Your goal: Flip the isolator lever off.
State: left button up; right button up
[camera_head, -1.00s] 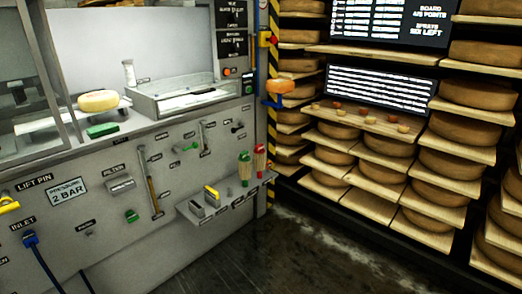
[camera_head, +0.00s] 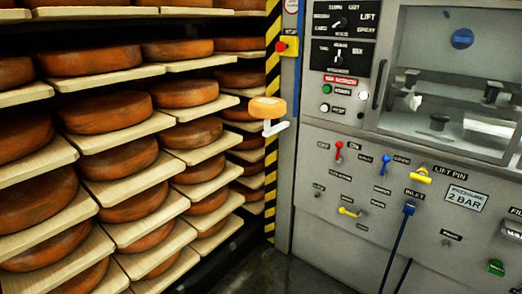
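Several small levers sit on the grey machine front (camera_head: 330,240) in the head view. A red lever (camera_head: 339,151) points up, with a blue lever (camera_head: 385,164) to its right. A yellow lever (camera_head: 348,212) lies nearly level lower down. The small labels are too blurred for me to tell which one is the isolator lever. Neither of my grippers is in view.
Shelves of cheese wheels (camera_head: 120,100) fill the left. A striped post (camera_head: 271,150) with a red stop button (camera_head: 283,46) stands between shelves and machine. A blue hose (camera_head: 395,245) hangs from the inlet.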

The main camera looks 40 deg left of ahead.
aim_at(338, 159)
jog(key=u, duration=0.75)
